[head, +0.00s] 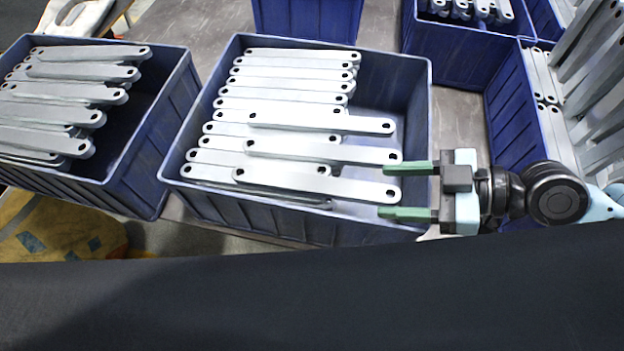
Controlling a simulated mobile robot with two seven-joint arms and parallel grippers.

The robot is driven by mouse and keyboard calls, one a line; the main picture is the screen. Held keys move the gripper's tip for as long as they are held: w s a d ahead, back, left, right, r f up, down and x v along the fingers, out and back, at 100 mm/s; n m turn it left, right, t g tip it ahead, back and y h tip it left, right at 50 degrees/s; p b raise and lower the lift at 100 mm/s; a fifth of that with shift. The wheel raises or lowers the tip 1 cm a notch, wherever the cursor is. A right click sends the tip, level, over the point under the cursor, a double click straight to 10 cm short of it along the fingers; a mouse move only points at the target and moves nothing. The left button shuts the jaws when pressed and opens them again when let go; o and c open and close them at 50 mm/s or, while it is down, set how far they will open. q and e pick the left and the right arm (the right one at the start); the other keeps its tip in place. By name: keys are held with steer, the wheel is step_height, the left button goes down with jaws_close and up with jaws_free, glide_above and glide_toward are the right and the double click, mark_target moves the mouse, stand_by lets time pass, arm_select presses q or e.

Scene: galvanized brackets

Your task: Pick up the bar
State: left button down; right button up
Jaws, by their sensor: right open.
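Several silver-grey flat bars with a hole at each end lie stacked in the middle blue crate (408,90). The nearest long bar (315,185) lies on top, and its right end sticks out past the bars under it. My right gripper (383,191) comes in from the right over the crate's right side. Its green fingers are open, and the right end of this bar shows between the fingertips. I cannot tell whether the fingers are level with the bar or above it. Another bar (322,152) lies just behind, its end near the far finger. My left gripper is out of view.
A second blue crate (150,125) of bars stands at left. More blue crates (455,42) stand at the back and right, with upright bars (595,60) at far right. The middle crate's right part is mostly empty. A dark surface fills the foreground.

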mark_target(352, 188)
steer(key=shift+w+a, duration=0.15)
steer(key=shift+a, duration=0.15)
steer(key=p+x, duration=0.1)
steer(key=x, duration=0.2)
steer(key=shift+w+a+p, duration=0.2)
steer(key=shift+p, duration=0.2)
steer(key=shift+a+f, duration=0.15)
steer(key=shift+a, duration=0.15)
steer(key=shift+a+f, duration=0.1)
steer(key=shift+f, duration=0.1)
steer(key=c, duration=0.7)
jaws_close()
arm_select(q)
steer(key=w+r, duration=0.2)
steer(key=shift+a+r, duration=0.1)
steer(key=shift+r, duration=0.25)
